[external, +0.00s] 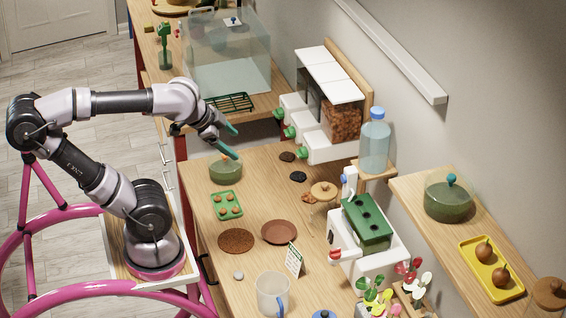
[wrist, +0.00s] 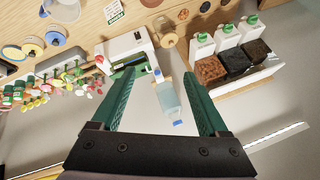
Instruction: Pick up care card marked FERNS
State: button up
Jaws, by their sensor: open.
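A small white card with green print (external: 295,259) stands tilted on the wooden table, between the brown saucer and the clear pitcher. A white and green card also shows at the top edge of the wrist view (wrist: 115,12). Its words are too small to read, so I cannot tell whether it says FERNS. My gripper (external: 231,142) is open and empty, with green fingers, above the back part of the table near a green lidded bowl. In the wrist view my gripper (wrist: 157,77) has its fingers spread wide. The card is well away from it, toward the table's front.
The clear pitcher (external: 272,295) stands just in front of the card, and the brown saucer (external: 279,232) lies behind it. A white machine with a green block (external: 366,222) stands to its right. A blue-capped bottle (external: 374,140) and white dispensers (external: 320,135) line the wall.

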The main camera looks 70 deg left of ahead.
jog(key=c, duration=0.3)
jog(key=n+g+h, duration=0.5)
jog(key=n+h, duration=1)
jog(key=n, duration=0.9)
send_near(303, 266)
jog(key=shift+n+t, duration=0.3)
jog(key=x, duration=0.6)
jog(key=shift+s, duration=0.2)
grip_shut()
